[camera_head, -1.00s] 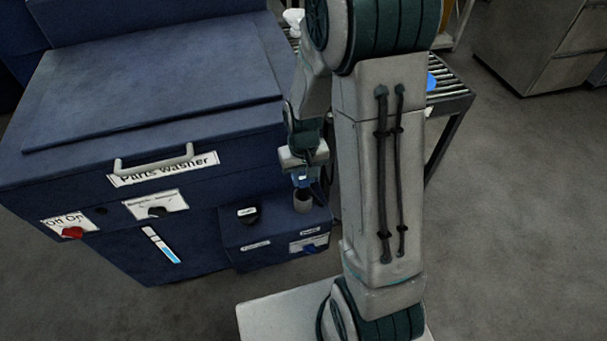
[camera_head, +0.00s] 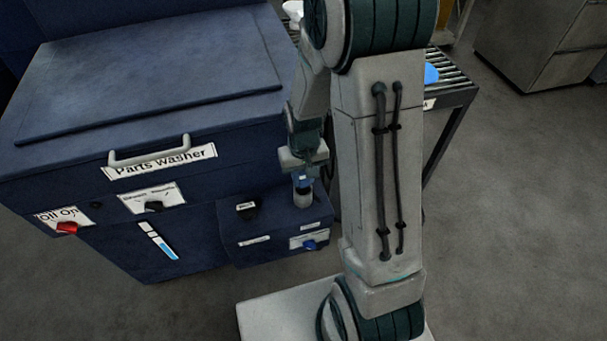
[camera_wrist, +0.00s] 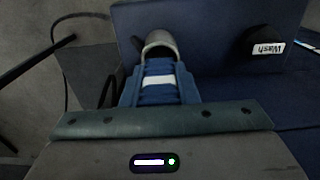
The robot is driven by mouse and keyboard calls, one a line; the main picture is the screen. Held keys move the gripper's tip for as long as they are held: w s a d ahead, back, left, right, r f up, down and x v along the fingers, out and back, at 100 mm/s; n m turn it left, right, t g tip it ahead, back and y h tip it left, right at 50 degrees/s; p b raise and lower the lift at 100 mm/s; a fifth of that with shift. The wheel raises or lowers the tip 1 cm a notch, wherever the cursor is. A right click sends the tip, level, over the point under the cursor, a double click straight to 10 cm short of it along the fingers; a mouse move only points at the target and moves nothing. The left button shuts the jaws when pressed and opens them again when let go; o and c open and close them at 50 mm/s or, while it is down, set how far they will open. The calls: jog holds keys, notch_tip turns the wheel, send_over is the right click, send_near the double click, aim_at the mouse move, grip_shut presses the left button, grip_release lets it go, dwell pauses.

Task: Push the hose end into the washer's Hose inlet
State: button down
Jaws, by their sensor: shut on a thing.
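The parts washer (camera_head: 150,110) is a dark blue cabinet. The grey, cup-like Hose inlet (camera_head: 303,198) stands on the low ledge at its front right. It also shows in the wrist view as a pale ring (camera_wrist: 160,40). My gripper (camera_head: 302,180) points down right over the inlet and is shut on the hose end, a blue piece with a white band (camera_wrist: 157,81) between the blue fingers. The hose end's tip is at the inlet's mouth; the fingers hide how far in it sits. A thin black hose (camera_wrist: 66,42) shows at left in the wrist view.
A black Wash knob (camera_head: 247,208) is left of the inlet on the same ledge. A blue-handled control (camera_head: 310,245) is on the ledge's front face. A roller table (camera_head: 452,90) stands behind my arm. Floor at right is clear.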

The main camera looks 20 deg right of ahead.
jog(key=shift+f+b, duration=0.5)
jog(key=shift+f, duration=0.2)
jog(key=shift+f, duration=0.1)
jog(key=c, duration=1)
grip_release()
jog(key=shift+c, duration=0.2)
notch_tip(320, 180, up, 13)
jog(key=shift+f+p, duration=0.2)
jog(key=shift+p, duration=0.3)
jog(key=shift+s+r, duration=0.1)
jog(key=shift+r, duration=0.7)
jog(key=s+r+t+p, duration=0.2)
jog(key=s+r+p, duration=0.2)
jog(key=s+r, duration=0.7)
jog(key=shift+s+t, duration=0.4)
jog(key=shift+s, duration=0.6)
